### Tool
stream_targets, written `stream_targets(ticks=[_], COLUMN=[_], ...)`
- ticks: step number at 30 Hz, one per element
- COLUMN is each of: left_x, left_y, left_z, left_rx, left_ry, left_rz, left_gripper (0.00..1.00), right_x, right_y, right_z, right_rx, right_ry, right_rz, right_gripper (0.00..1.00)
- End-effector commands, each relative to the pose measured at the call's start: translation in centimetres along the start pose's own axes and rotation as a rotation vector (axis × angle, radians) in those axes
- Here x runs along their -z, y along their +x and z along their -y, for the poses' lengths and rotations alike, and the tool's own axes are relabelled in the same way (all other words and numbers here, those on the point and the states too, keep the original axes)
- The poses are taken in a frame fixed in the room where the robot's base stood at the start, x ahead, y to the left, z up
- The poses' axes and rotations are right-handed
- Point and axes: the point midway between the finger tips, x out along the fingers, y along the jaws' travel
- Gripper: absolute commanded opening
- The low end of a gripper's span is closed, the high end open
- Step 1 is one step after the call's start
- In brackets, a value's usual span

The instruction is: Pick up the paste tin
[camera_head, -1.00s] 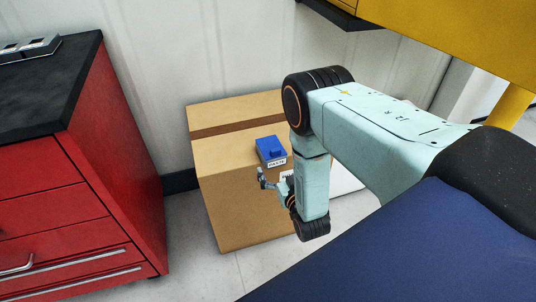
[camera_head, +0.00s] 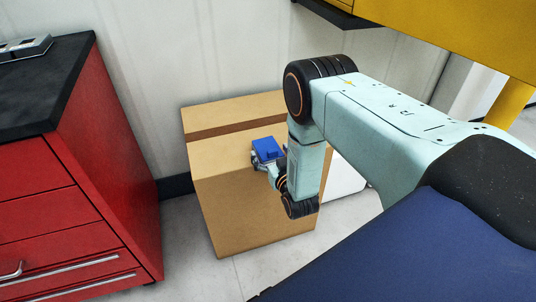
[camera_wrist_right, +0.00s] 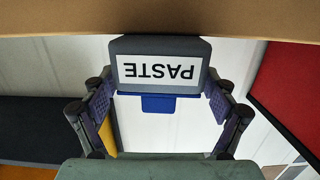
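My right gripper (camera_head: 264,163) is at the tin's near side. In the right wrist view the two fingers (camera_wrist_right: 160,92) stand spread, one at each side of the tin, with their tips close to its sides. I cannot tell whether they touch it. My left gripper is not in view.
A red drawer cabinet (camera_head: 105,180) with a black top stands at the left. The wall (camera_head: 200,50) is behind the box. Grey floor (camera_head: 195,240) shows between cabinet and box. A yellow structure (camera_head: 450,35) overhangs the upper right.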

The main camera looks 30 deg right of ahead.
Motion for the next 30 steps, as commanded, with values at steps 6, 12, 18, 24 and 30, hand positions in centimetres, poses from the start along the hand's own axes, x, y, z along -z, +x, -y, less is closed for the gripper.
stream_targets(ticks=[6,12,18,24,30], left_x=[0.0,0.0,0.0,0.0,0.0], left_y=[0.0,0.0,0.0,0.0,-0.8], left_z=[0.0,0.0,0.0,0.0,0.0], left_rx=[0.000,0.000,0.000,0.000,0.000], left_ry=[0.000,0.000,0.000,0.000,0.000], left_rz=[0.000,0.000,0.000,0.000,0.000], left_gripper=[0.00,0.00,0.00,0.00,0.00], right_x=[0.0,0.0,0.0,0.1,1.7], right_y=[0.0,0.0,0.0,0.1,-0.1], right_z=[0.0,0.0,0.0,0.0,0.0], right_rx=[0.000,0.000,0.000,0.000,-0.001], right_ry=[0.000,0.000,0.000,0.000,0.001], right_rz=[0.001,0.000,0.000,-0.004,-0.004], right_gripper=[0.63,0.46,0.29,0.26,0.26])
